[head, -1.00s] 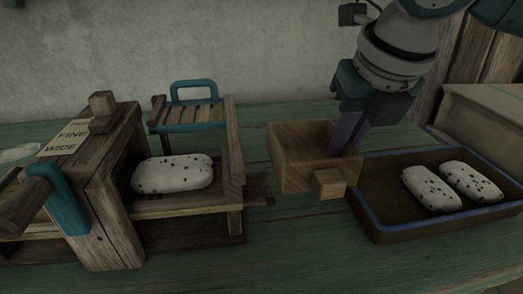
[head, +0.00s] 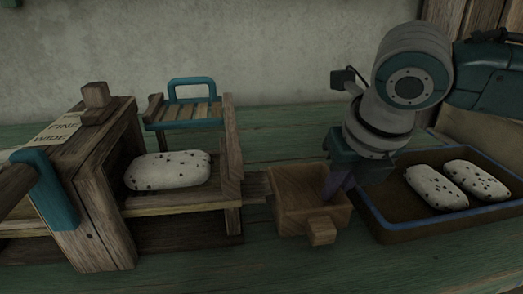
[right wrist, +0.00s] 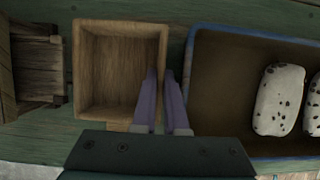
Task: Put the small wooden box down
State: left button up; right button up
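The small wooden box (head: 310,205) is open-topped and empty, with a small block on its front side. It is upright and low at the green table, between the wooden loom and the blue-rimmed tray; I cannot tell whether its bottom fully touches the table. My right gripper (head: 335,185) is at the box's right side. In the right wrist view, the purple fingers (right wrist: 162,98) straddle the right wall of the box (right wrist: 112,68), one inside and one outside, closed on it. My left gripper is not in view.
The blue-rimmed tray (head: 400,234) with two speckled rolls (head: 436,187) is close at the box's right. Bare table (head: 250,262) lies in front.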

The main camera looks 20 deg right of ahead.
jog(key=shift+o, duration=0.8)
